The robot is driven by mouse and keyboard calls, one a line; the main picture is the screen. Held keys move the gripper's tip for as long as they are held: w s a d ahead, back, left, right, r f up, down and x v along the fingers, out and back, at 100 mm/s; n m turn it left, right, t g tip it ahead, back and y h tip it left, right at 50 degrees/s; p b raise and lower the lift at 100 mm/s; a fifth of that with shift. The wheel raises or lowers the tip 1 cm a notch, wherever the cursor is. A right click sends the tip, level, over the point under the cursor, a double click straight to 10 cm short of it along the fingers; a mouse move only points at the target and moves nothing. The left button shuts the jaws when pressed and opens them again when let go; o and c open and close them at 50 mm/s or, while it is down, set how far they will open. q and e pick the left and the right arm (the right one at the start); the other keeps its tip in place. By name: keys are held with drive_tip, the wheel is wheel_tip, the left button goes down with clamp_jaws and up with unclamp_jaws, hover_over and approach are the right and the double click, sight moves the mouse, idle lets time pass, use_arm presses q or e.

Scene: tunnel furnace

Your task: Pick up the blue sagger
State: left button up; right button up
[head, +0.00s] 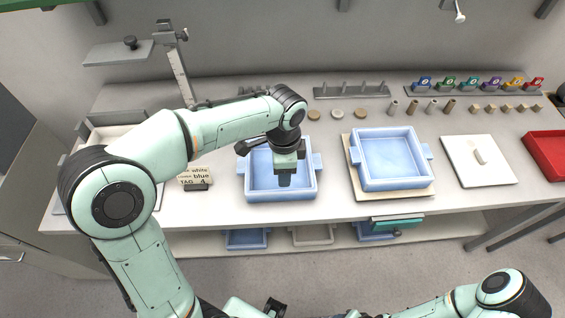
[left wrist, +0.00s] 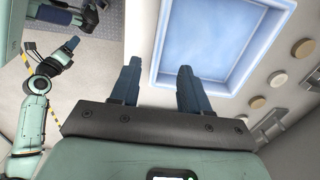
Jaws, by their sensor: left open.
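Two pale blue, square, open saggers with side lugs are on the table: the left one (head: 313,181) stands on the bare top, the right one (head: 423,165) on a cream board. My left gripper (head: 285,180) points down over the left sagger, open and empty. In the left wrist view its two dark blue fingers (left wrist: 157,85) are apart, and a blue sagger (left wrist: 222,38) shows beyond them. The right finger overlaps that sagger's edge; the left finger lies outside it. Contact cannot be told. My right gripper (left wrist: 68,45) seems to show at the upper left there, its opening unclear.
A label block (head: 195,178) stands left of the left sagger. Discs (head: 337,114) and small cylinders (head: 432,106) line the back. A white slab (head: 460,172) and a red tray (head: 547,150) are at right. More trays (head: 246,240) sit on the lower shelf.

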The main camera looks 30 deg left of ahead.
sight(281, 190)
use_arm(q)
drive_tip(key=f, duration=0.7)
drive_tip(key=f+b, duration=0.1)
drive_tip(key=f, duration=0.3)
drive_tip(key=shift+s+a+f, duration=0.1)
drive_tip(key=shift+s+a, duration=0.15)
clamp_jaws()
drive_tip(key=shift+w, duration=0.1)
idle(0.9)
